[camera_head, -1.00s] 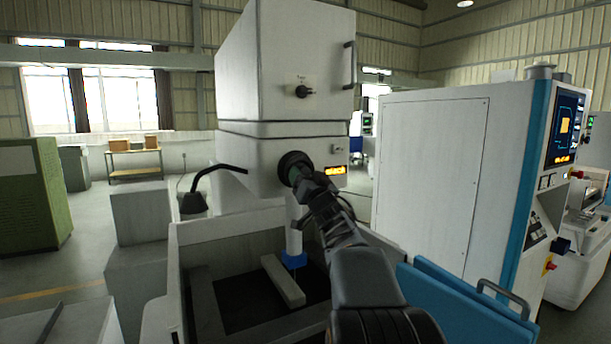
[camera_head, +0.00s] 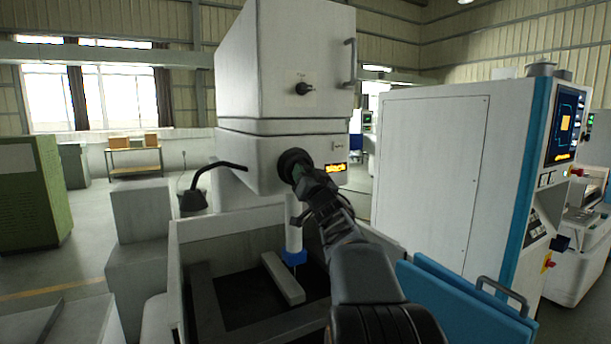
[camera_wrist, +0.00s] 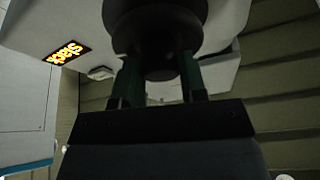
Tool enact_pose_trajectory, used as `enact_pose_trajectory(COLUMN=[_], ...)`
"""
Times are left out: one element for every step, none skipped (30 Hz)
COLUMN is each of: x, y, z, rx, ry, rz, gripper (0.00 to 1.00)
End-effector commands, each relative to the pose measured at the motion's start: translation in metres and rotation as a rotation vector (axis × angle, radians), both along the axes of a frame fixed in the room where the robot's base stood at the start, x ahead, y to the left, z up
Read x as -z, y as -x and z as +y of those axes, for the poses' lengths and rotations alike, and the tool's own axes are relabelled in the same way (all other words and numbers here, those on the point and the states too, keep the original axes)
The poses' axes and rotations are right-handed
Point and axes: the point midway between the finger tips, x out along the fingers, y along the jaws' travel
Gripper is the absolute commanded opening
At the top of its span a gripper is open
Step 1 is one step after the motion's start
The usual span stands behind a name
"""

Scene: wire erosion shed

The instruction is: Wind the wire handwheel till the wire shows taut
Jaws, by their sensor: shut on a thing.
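The dark round wire handwheel (camera_head: 292,163) sits on the front of the white machine head, below the upper cabinet. My gripper (camera_head: 303,178) reaches it from the lower right and is shut on it. In the wrist view the handwheel (camera_wrist: 155,28) fills the top middle, with a finger of my gripper (camera_wrist: 159,68) on either side of its knob. A small lit display (camera_head: 335,168) is just right of the handwheel. In the wrist view the display (camera_wrist: 68,52) appears tilted and seems to read "slack". The wire itself cannot be made out.
A small black knob (camera_head: 304,89) and a vertical handle (camera_head: 349,65) are on the upper cabinet. Below is the open work tank (camera_head: 205,232) with a pale bar (camera_head: 283,278) inside. A blue door panel (camera_head: 465,300) and control cabinet (camera_head: 430,175) stand at right.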

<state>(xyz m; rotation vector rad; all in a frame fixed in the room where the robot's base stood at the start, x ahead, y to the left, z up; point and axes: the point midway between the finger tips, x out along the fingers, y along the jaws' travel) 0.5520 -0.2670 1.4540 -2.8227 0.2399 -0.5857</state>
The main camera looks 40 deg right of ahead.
Motion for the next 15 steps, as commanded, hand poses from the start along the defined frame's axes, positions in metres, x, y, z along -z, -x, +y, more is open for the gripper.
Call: enact_pose_trajectory(x=[-0.0003, -0.0004, -0.0003, -0.0004, -0.0007, -0.0007, -0.0008, -0.0009, -0.0011, -0.001, -0.0011, -0.001, -0.0011, -0.0011, -0.0011], y=[0.0, -0.0001, -0.0001, -0.0002, -0.0001, -0.0003, -0.0004, -0.0004, -0.0003, -0.0004, -0.0004, -0.0006, -0.0006, -0.0007, -0.0008], z=[0.0004, 0.0005, 0.0007, 0.001, 0.0014, 0.0018, 0.002, 0.0023, 0.0024, 0.0025, 0.0027, 0.0028, 0.003, 0.0033, 0.0035], rx=[-0.001, -0.001, -0.001, -0.001, -0.001, -0.002, -0.002, -0.002, -0.003, -0.002, -0.002, -0.002, -0.002, -0.002, -0.002], ry=[-0.016, -0.028, -0.046, -0.062, -0.08, -0.106, -0.129, -0.15, -0.182, -0.206, -0.229, -0.261, -0.286, -0.307, -0.338], rz=[-0.002, -0.003, -0.005, -0.008, -0.012, -0.014, -0.017, -0.021, -0.025, -0.028, -0.032, -0.036, -0.039, -0.042, -0.046], gripper=[0.15, 0.15, 0.15, 0.15, 0.15, 0.15, 0.15, 0.15, 0.15, 0.15, 0.15, 0.15, 0.15, 0.15, 0.15])
